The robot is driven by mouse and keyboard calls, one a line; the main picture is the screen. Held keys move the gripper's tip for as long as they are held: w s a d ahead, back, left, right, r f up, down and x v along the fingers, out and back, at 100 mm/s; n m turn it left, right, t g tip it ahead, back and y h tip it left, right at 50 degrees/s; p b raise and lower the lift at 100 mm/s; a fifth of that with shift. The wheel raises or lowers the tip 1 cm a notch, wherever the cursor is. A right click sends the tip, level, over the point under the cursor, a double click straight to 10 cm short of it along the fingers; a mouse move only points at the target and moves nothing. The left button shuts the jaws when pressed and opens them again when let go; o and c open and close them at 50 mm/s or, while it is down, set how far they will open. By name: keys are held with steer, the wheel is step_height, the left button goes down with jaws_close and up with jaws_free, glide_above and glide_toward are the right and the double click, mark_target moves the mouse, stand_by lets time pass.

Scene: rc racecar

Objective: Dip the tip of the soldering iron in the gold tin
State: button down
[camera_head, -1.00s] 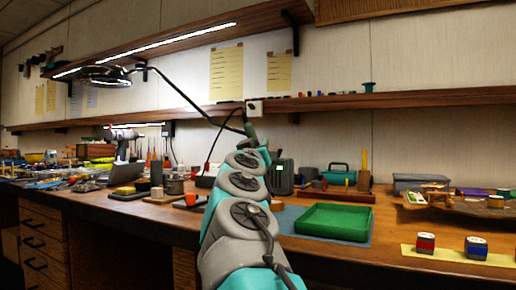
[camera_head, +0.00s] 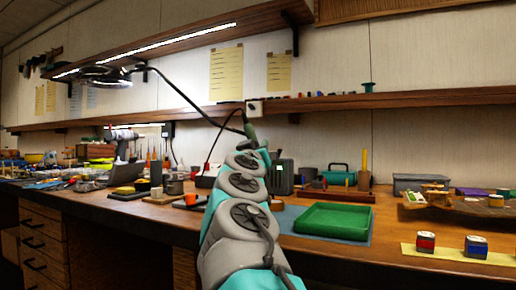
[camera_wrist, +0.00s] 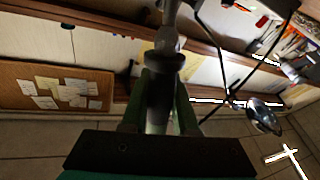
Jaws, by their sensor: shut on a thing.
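My gripper (camera_wrist: 165,80) is shut on the soldering iron (camera_wrist: 158,100), whose dark body runs up between the two green fingers in the wrist view. A lighter grey part of it extends past the fingers to the top edge; its tip is not clear. In the head view my arm stretches over the bench and hides most of the gripper and iron. A grey round tin (camera_head: 175,187) and a small light pot (camera_head: 156,192) stand on the bench left of my arm.
A green tray (camera_head: 333,221) lies on a blue mat right of my arm. A lamp arm (camera_head: 190,97) reaches behind my arm's end. The shelf (camera_head: 400,100) runs along the wall.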

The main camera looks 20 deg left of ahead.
steer(key=shift+f+b, duration=0.5)
steer(key=shift+b, duration=0.3)
stand_by(2.9)
steer(key=shift+r, duration=0.15)
stand_by(2.0)
step_height(320, 180, up, 6)
steer(key=p, duration=0.4)
stand_by(0.4)
stand_by(0.4)
